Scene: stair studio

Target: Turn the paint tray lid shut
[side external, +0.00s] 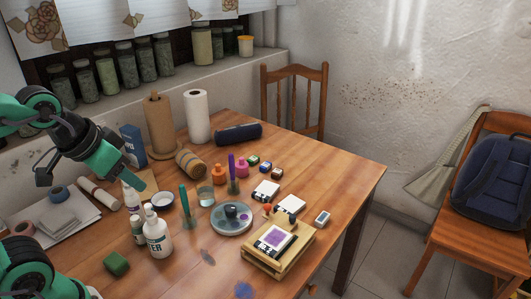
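A round grey-blue dish (231,219), which looks like the paint tray, lies on the wooden table near its middle. Dark round shapes sit on its top; I cannot tell which part is the lid or how far it is turned. My gripper (138,182) is at the end of the teal and black arm at the left, above the table's left side. It is apart from the dish, with bottles and a glass between them. Its fingers are too small to tell open from shut. I see nothing clearly held.
White bottles (157,236) stand left of the dish, beside a glass (205,195) and a small white bowl (163,201). A wooden frame block (262,262) is close at its right front. A green block (116,264) lies near the front left. Paper rolls (196,117) stand behind.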

